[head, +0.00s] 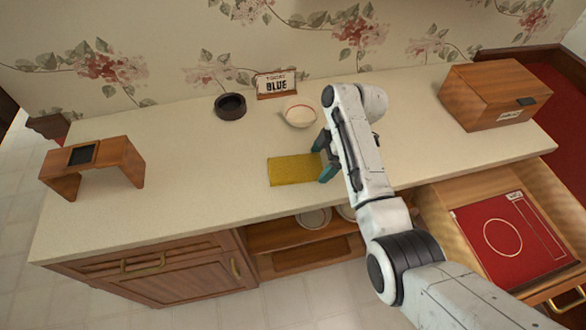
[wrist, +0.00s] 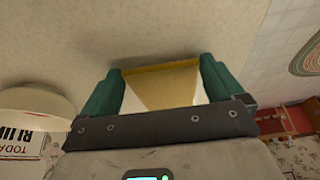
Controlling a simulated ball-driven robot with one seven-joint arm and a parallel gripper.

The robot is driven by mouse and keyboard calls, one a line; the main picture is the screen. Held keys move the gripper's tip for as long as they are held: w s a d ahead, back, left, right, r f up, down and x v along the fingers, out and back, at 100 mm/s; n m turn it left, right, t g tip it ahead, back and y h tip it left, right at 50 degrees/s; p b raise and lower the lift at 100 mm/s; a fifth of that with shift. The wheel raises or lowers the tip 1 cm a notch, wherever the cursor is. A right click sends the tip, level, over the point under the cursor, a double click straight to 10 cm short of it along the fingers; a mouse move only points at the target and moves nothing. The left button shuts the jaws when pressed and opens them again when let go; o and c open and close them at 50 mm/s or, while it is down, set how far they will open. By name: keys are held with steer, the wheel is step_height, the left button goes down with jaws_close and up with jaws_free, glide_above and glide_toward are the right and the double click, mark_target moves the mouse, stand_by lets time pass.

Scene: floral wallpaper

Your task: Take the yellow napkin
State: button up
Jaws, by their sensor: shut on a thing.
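The yellow napkin (head: 293,169) lies flat on the cream countertop, left of my gripper (head: 325,160) in the head view. My gripper is at the napkin's right end, with its teal fingers low at the counter. In the wrist view the napkin (wrist: 162,85) shows between the two teal fingers of my gripper (wrist: 160,88). The gripper is shut on the napkin. The napkin's right end is partly hidden by the fingers in the head view.
A white bowl (head: 300,112), a dark round dish (head: 230,106) and a sign reading "BLUE" (head: 276,84) stand behind. A wooden box (head: 495,93) is at right, a small wooden stand (head: 92,165) at left. An open drawer (head: 448,215) holds a red item (head: 510,237).

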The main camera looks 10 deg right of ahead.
steer(key=shift+r, duration=0.1)
steer(key=shift+r, duration=0.4)
step_height(320, 180, up, 2)
steer(key=shift+s+r+b, duration=0.1)
steer(key=shift+r+b, duration=0.15)
steer(key=shift+b, duration=0.3)
steer(key=s+d+r+p, duration=0.1)
steer(key=s+r+p, duration=0.4)
steer(key=s+r, duration=0.4)
steer(key=shift+s+r, duration=0.3)
steer(key=shift+s, duration=2.05)
